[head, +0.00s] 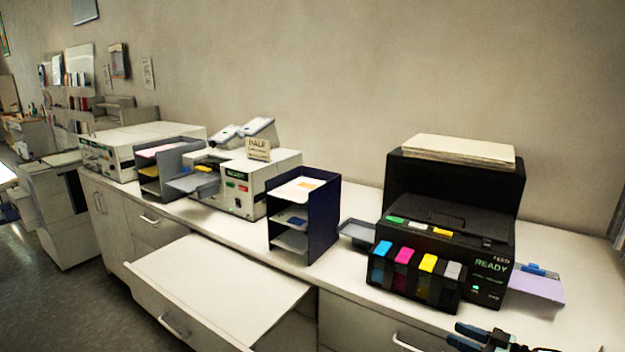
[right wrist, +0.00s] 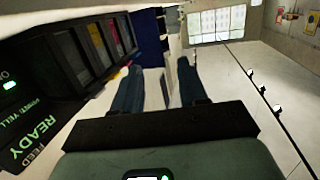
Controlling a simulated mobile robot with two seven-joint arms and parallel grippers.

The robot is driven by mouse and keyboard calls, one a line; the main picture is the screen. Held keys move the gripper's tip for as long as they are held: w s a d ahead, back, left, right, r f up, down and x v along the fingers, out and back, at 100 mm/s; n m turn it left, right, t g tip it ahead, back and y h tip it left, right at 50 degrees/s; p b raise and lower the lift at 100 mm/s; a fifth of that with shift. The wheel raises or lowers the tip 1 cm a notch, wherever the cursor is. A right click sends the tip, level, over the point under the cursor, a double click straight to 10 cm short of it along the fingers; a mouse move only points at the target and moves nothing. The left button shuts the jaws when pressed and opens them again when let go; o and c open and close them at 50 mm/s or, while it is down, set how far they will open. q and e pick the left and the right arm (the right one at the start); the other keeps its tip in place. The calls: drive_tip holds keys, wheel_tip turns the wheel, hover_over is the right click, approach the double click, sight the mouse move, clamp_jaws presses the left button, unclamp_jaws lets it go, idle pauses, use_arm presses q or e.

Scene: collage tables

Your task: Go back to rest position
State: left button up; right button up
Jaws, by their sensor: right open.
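My right gripper (head: 480,335) shows at the bottom right of the head view, low in front of the black printer (head: 450,220). In the right wrist view its two dark fingers (right wrist: 158,90) are spread apart with nothing between them. The printer, with READY on its front and several coloured ink tanks, stands on the white counter. In the right wrist view the printer (right wrist: 50,110) is close on the left, beside the fingers; I cannot tell the exact gap. My left gripper is not in view.
A pulled-out drawer or shelf (head: 215,290) juts from the counter front at the lower left. A dark blue paper tray stack (head: 328,215), a white machine (head: 285,180) and a grey tray stack (head: 150,185) stand along the counter (head: 350,278). A lilac sheet (head: 538,287) sticks out right of the printer.

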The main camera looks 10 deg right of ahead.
drive_tip(key=w+a+f+m+t+h, duration=0.1)
drive_tip(key=w+a+f+m+h, duration=0.2)
drive_tip(key=f, duration=0.5)
drive_tip(key=w+a+f+m+t+h, duration=0.1)
drive_tip(key=a+f+m+h, duration=0.2)
drive_tip(key=f+m, duration=0.35)
drive_tip(key=s+a+f+m+g+h, duration=0.15)
drive_tip(key=s+a+f, duration=0.25)
drive_tip(key=f, duration=0.4)
drive_tip(key=s+a+f+g+h, duration=0.1)
drive_tip(key=s+a+f+g, duration=0.25)
drive_tip(key=f, duration=0.45)
drive_tip(key=s+a+f+g, duration=0.3)
drive_tip(key=s+a, duration=0.2)
drive_tip(key=s, duration=0.4)
drive_tip(key=s+a+f+g+y, duration=0.1)
drive_tip(key=s+a+f+g, duration=0.2)
drive_tip(key=s+a, duration=0.3)
drive_tip(key=s+a+f+g+y, duration=0.1)
drive_tip(key=s+a+g, duration=0.3)
drive_tip(key=s, duration=0.8)
drive_tip(key=shift+a+f, duration=0.75)
drive_tip(key=shift+f, duration=0.15)
drive_tip(key=shift+s+d+m, duration=0.1)
drive_tip(key=shift+d+m, duration=0.05)
drive_tip(key=shift+m, duration=0.15)
